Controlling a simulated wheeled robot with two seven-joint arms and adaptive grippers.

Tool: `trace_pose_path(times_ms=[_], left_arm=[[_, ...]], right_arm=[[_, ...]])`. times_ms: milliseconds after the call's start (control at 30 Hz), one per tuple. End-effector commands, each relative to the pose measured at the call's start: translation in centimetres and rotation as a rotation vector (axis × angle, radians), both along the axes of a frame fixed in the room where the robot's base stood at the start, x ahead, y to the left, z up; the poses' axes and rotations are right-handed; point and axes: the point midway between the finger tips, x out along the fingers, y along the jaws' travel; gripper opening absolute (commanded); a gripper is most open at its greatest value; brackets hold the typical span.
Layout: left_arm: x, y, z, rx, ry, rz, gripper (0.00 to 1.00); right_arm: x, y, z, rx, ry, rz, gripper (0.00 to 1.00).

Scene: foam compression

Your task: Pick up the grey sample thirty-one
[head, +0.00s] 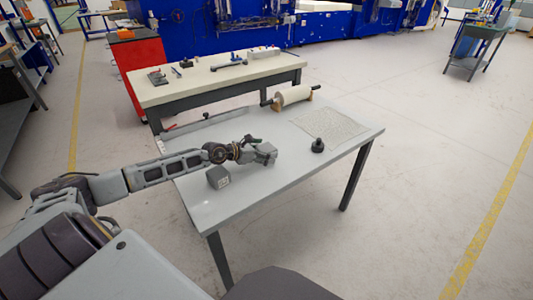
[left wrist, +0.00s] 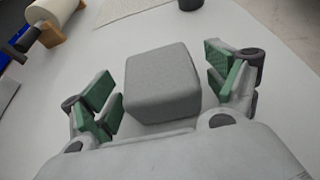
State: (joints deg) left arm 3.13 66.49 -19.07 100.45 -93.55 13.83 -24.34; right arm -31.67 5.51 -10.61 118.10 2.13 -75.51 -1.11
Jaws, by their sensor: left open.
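A grey block with rounded edges (left wrist: 163,83) sits on the table between the fingers of my left gripper (left wrist: 165,88) in the left wrist view. The green-padded fingers are open, with a gap on each side of the block. No number shows on its visible faces. In the head view my left gripper (head: 260,149) is low over the middle of the table and largely hides that block. A second, darker grey cube (head: 218,178) with a pale label, too small to read, stands nearer, beside my left forearm. My right gripper is not in view.
On the grey table (head: 245,190) are a black knobbed weight (head: 317,146), a flat beige mesh sheet (head: 330,125) and a pale roll on a wooden stand (head: 293,96). A bench with small tools (head: 215,83) stands behind. The table's near right part is clear.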

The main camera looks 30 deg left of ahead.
Motion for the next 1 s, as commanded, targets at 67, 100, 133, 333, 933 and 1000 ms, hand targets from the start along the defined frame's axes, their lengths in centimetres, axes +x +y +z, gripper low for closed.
trace_pose_path(times_ms=[67,100,133,333,933,1000], left_arm=[[0.02,0.0,0.01,0.0,0.0,0.0,0.88],[0.02,0.0,0.01,0.0,0.0,0.0,0.88],[0.01,0.01,0.01,0.0,0.0,0.0,0.88],[0.01,0.02,0.02,0.0,0.0,0.0,0.88],[0.01,0.03,0.03,0.0,0.0,0.0,0.49],[0.01,0.03,0.04,0.0,0.0,0.0,0.49]], right_arm=[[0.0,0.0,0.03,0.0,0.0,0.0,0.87],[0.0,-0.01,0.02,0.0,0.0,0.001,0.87],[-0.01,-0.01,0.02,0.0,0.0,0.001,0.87],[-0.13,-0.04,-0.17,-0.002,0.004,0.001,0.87],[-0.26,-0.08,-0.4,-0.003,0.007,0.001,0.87],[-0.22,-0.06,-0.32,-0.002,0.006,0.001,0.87]])
